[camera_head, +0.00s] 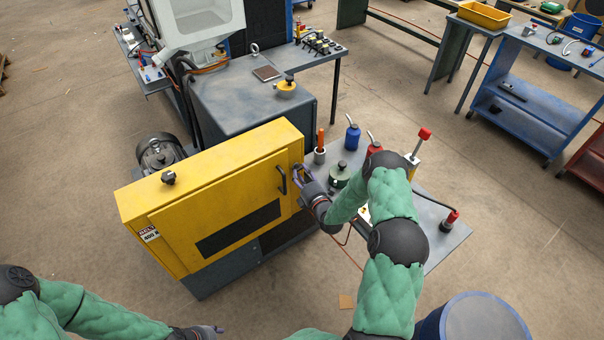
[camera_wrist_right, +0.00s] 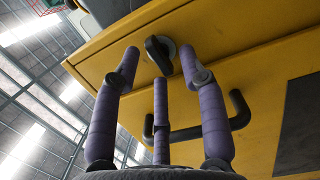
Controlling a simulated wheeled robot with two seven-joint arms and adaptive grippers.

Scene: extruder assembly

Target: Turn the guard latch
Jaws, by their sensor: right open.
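The yellow guard (camera_head: 220,195) is a large closed box with a black bar handle (camera_head: 282,180) near the right end of its front. In the right wrist view the guard latch (camera_wrist_right: 158,50), a black turn knob on a round grey base, sits on the yellow face beside the handle (camera_wrist_right: 238,110). My right gripper (camera_head: 302,176) is at the guard's right end, and its purple fingers (camera_wrist_right: 159,62) are open, spread on both sides of the latch. Contact cannot be told. The latch is not discernible in the head view. My left gripper (camera_head: 212,330) is low at the bottom edge.
A grey table (camera_head: 425,235) right of the guard holds an orange-handled tool (camera_head: 320,145), a blue bottle (camera_head: 352,137), a green round part (camera_head: 341,176) and a red-knobbed lever (camera_head: 424,134). A blue drum (camera_head: 472,322) stands at the lower right.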

